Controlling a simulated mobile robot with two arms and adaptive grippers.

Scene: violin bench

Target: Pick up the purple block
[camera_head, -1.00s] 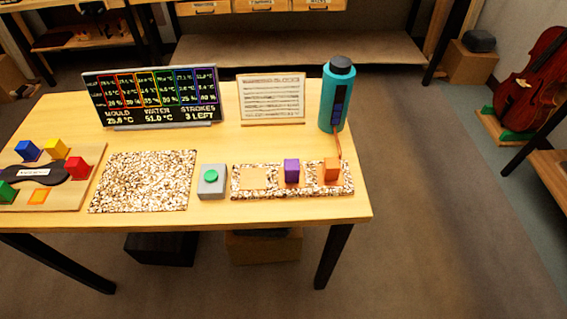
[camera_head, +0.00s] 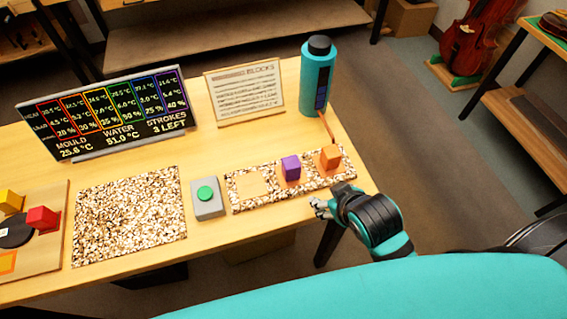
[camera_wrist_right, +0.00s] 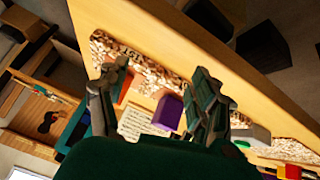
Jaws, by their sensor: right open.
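The purple block (camera_head: 291,167) stands on the middle square of a speckled strip (camera_head: 240,203) on the bench. My right gripper (camera_head: 318,206) is at the bench's front edge, nearer the camera than the block and apart from it. In the right wrist view the purple block (camera_wrist_right: 168,112) shows between the two spread fingers of the right gripper (camera_wrist_right: 163,82), with nothing held. My left gripper is in neither view.
An orange block (camera_head: 330,157) stands just right of the purple one, near a teal bottle (camera_head: 316,80). A grey box with a green button (camera_head: 206,195) is to the left, beside a speckled mat (camera_head: 130,215). A display board (camera_head: 110,115) and a sheet stand (camera_head: 244,92) are behind.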

